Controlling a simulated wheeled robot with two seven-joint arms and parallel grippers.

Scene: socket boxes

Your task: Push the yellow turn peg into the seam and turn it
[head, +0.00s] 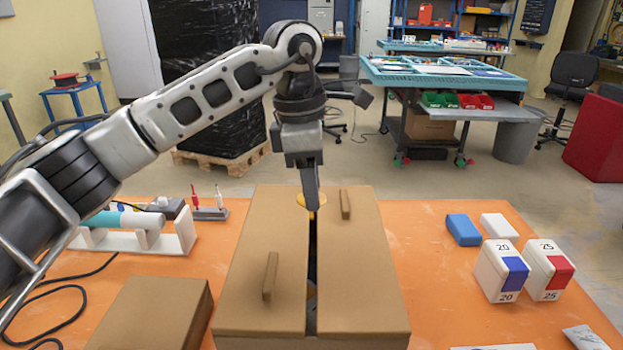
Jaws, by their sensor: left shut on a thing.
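A brown box (358,262) stands in the middle of the orange table. Its top is two flaps with a dark narrow seam (311,255) running between them. Each flap has a small brown raised bar on it. My left gripper (311,203) points down at the far end of the seam, shut on the yellow turn peg (301,200). Only a small yellow edge of the peg shows beside the fingers. The fingers hide the rest, so I cannot tell how deep it sits in the seam. My right gripper is not in view.
A smaller brown box (150,312) stands at front left, near a black cable. A white stand (140,238) with a blue-green cylinder is at left. At right are a blue block (463,230), a white block (499,227) and boxes marked 20 (501,271) and 25 (547,270).

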